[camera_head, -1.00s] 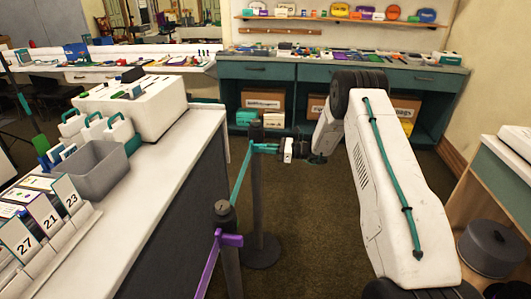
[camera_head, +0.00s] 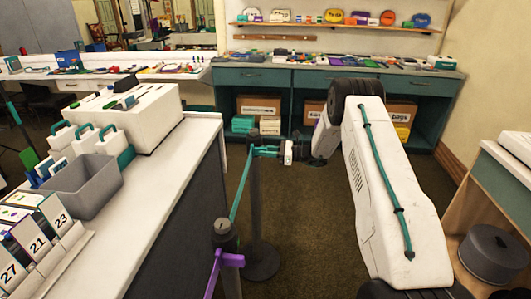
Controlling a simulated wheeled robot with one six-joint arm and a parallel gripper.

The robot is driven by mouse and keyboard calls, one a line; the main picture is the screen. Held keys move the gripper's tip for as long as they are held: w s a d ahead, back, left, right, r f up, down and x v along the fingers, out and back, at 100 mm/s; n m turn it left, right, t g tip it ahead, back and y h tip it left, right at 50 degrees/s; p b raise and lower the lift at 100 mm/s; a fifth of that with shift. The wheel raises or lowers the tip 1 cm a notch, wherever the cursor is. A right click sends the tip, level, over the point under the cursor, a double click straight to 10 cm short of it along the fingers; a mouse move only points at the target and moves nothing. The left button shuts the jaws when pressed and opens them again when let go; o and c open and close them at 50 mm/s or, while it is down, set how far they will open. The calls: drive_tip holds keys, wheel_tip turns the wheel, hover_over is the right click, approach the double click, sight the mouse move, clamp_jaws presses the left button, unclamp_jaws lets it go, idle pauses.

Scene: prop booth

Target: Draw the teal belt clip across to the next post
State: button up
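The teal belt (camera_head: 241,188) runs taut from the head of the near post (camera_head: 226,238) up and away to the far post (camera_head: 256,205). Its far end, with the teal belt clip (camera_head: 254,151), is at my gripper's fingertips, beside the top of the far post. My gripper (camera_head: 268,151) points left and looks shut on the clip; the fingers are small and the exact grip is hard to see. Whether the clip touches the far post's head cannot be told.
A purple belt (camera_head: 223,262) leaves the near post towards the front. A white counter (camera_head: 180,165) with a grey bin (camera_head: 85,190) and number cards stands on the left. A grey pot (camera_head: 490,252) is at the lower right. Carpet (camera_head: 310,225) is clear in the middle.

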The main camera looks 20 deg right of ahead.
drive_tip(key=shift+d, duration=0.1)
drive_tip(key=v, duration=0.7)
drive_tip(key=shift+s+d, duration=0.2)
drive_tip(key=shift+d, duration=0.1)
drive_tip(key=shift+f, duration=0.1)
drive_tip(key=s+a+n+g+h, duration=0.1)
drive_tip(key=s+a+n+g, duration=0.5)
drive_tip(key=s, duration=0.4)
drive_tip(key=s+a+r+n+h, duration=0.4)
drive_tip(key=s+r+n, duration=0.2)
drive_tip(key=s, duration=0.7)
drive_tip(key=s+a+r+n+g+h, duration=0.1)
drive_tip(key=s+a+r+n+h, duration=0.3)
drive_tip(key=s+r, duration=0.7)
drive_tip(key=s+a+r+n+g+h, duration=0.1)
drive_tip(key=s+a+r+n+h, duration=0.3)
drive_tip(key=s, duration=1.2)
drive_tip(key=shift+a+r+n+h, duration=0.4)
drive_tip(key=shift+r+n+h, duration=0.7)
drive_tip(key=shift+r+n, duration=1.15)
